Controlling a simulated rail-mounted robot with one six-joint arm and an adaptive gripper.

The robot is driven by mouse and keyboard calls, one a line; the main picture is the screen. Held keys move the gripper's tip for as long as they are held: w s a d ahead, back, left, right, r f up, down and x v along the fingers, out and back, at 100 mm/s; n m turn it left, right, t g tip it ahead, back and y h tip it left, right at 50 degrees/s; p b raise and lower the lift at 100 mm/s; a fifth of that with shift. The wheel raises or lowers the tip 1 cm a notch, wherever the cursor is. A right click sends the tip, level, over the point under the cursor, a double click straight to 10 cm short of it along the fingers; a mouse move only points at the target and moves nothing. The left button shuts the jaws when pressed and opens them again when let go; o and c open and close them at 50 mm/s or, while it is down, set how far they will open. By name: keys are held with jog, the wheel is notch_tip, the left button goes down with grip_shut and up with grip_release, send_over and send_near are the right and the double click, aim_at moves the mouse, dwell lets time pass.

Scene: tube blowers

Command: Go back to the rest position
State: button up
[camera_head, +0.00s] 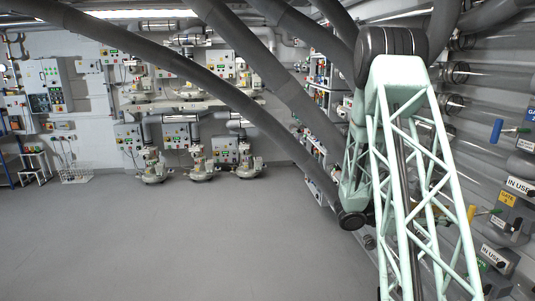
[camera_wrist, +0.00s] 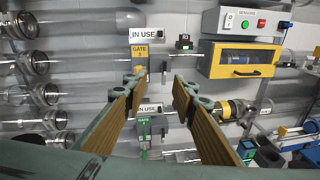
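My gripper (camera_wrist: 158,90) shows in the wrist view with its two brown-padded fingers apart and nothing between them. It faces a grey wall of clear tubes. Beyond the fingers are a yellow gate label (camera_wrist: 140,50), an "IN USE" sign (camera_wrist: 144,35) above it and a second "IN USE" sign (camera_wrist: 150,108) lower down. I cannot tell the distance to them. In the head view my mint-green lattice arm is folded upward at the right, and my gripper is hidden or out of view.
Clear tubes (camera_wrist: 35,62) line the left of the wrist view. A yellow-fronted control box (camera_wrist: 244,60) is at upper right. In the head view, thick grey pipes (camera_head: 170,60) cross overhead, blower units (camera_head: 153,166) stand at the back, and the grey floor (camera_head: 170,240) is clear.

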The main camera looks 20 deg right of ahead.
jog(key=s+a+r+m+y+b, duration=0.2)
jog(key=s+a+r+m+y, duration=0.15)
jog(key=a, duration=0.65)
jog(key=s+a+r+m+y+b, duration=0.25)
jog(key=s+a, duration=0.25)
jog(key=a, duration=0.6)
jog(key=s+a+m+t+y+b, duration=0.2)
jog(key=s+a+t+y, duration=0.1)
jog(key=a, duration=1.1)
jog(key=s+a+f+m+t+y+b, duration=0.1)
jog(key=s+a+m+t+y+b, duration=0.1)
jog(key=a, duration=1.2)
jog(key=s+a+f+m+t+y+b, duration=0.1)
jog(key=s+a+m+t+y+b, duration=0.1)
jog(key=a, duration=1.2)
jog(key=s+t+y+b, duration=0.1)
jog(key=t+y+b, duration=0.1)
jog(key=t+y, duration=0.1)
jog(key=shift+s+f, duration=0.2)
jog(key=shift+s, duration=0.1)
